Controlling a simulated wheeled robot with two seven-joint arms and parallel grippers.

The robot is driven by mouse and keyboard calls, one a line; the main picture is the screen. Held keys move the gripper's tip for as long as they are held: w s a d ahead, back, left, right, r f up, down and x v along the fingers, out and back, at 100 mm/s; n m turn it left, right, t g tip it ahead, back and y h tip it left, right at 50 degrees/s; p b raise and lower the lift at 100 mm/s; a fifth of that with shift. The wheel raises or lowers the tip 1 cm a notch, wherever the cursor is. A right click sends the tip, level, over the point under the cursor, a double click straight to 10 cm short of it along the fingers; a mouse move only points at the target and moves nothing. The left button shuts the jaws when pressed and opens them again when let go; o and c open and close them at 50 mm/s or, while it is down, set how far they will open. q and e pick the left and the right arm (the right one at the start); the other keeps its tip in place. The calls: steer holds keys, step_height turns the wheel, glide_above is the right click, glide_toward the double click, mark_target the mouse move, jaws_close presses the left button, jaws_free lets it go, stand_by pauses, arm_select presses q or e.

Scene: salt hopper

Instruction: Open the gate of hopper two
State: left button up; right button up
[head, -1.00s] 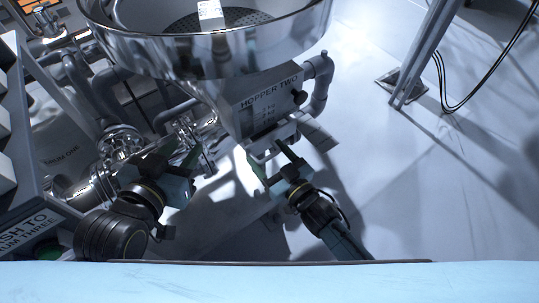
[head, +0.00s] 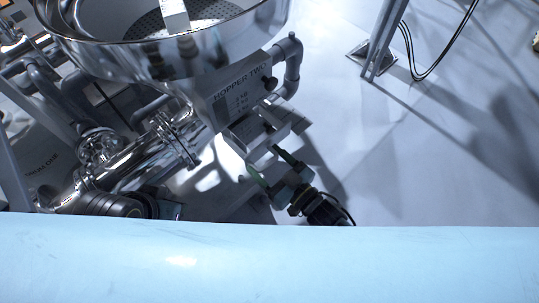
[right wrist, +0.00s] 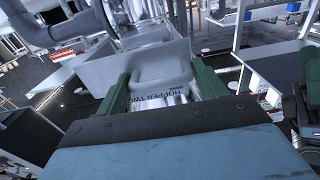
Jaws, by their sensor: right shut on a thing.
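Hopper two is a shiny steel bowl (head: 200,62) over a grey body (head: 228,98) marked HOPPER TWO in the head view. Its gate (head: 258,135) is the pale grey part under that body. My right gripper (head: 264,160) is at the gate's near edge. In the right wrist view its green fingers stand on both sides of a grey gate handle (right wrist: 163,65) labelled HOPPER TWO, and they are shut on it. How far the gate is drawn out is hard to tell.
Grey pipes and steel tubing (head: 140,165) fill the left. A curved grey pipe (head: 291,65) stands right of the hopper body. A metal post (head: 385,40) with dark cables rises at the upper right. The pale floor (head: 440,150) is clear on the right.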

steer(key=o, duration=1.3)
steer(key=shift+c, duration=0.2)
steer(key=shift+d, duration=0.1)
arm_select(q)
step_height(320, 180, down, 8)
steer(key=a+g+p, duration=0.1)
steer(key=a+p, duration=0.1)
steer(key=p, duration=0.1)
steer(key=shift+a+y, duration=0.3)
steer(key=shift+y, duration=0.1)
arm_select(e)
steer(key=v, duration=1.3)
steer(key=shift+d, duration=0.1)
